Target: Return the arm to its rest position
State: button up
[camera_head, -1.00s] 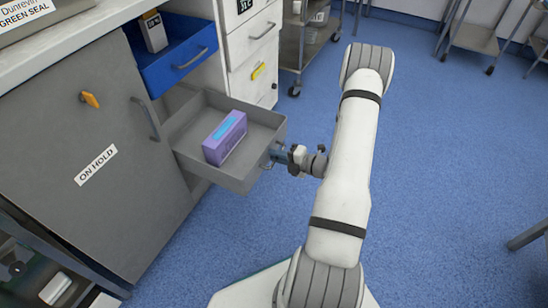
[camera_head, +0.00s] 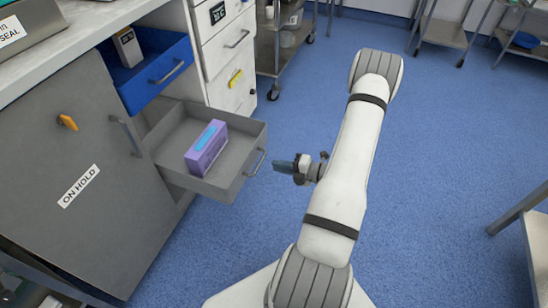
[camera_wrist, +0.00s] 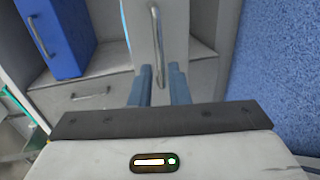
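My gripper (camera_head: 284,166) is in the middle of the head view, just right of the pulled-out grey drawer (camera_head: 242,172), with a small gap to its handle (camera_head: 257,163). In the wrist view my gripper (camera_wrist: 160,84) has its two blue fingers apart with nothing between them. The drawer's handle (camera_wrist: 157,38) shows beyond the fingertips there. My white arm stretches up the right-centre of the head view, bent, with the wrist pointing left.
A purple box (camera_head: 205,150) stands in the grey drawer. The blue drawer (camera_head: 160,75) above it is also open and holds a small box (camera_head: 127,47). A trolley (camera_head: 283,40) stands at the back. Blue floor (camera_head: 440,170) is free to the right.

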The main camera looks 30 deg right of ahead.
jog(key=w+d+r+m+g+h+p, duration=0.1)
jog(key=w+r+m+h+p, duration=0.2)
jog(key=r, duration=0.5)
jog(key=w+d+r+m+g+h+p, duration=0.1)
jog(key=w+r+h+p, duration=0.2)
jog(key=w+r+p, duration=0.4)
notch_tip(320, 180, up, 19)
jog(key=s+a+m+g+h+p, duration=0.1)
jog(key=s+m+g+h+p, duration=0.1)
jog(key=m+h+p, duration=0.45)
jog(key=s+a+r+m+g+y+p, duration=0.1)
jog(key=s+a+r+m+g+p, duration=0.1)
jog(key=s+a+r+m+p, duration=0.5)
jog(key=s+a+r+m+g+y+p, duration=0.2)
jog(key=s+a+r+m+p, duration=0.5)
jog(key=s+a+r, duration=0.5)
jog(key=s+r+m+g, duration=0.1)
jog(key=s+r, duration=0.3)
jog(key=r, duration=0.4)
jog(key=shift+s+a+g+p, duration=0.15)
jog(key=shift+a+g+p, duration=0.15)
jog(key=shift+p, duration=0.05)
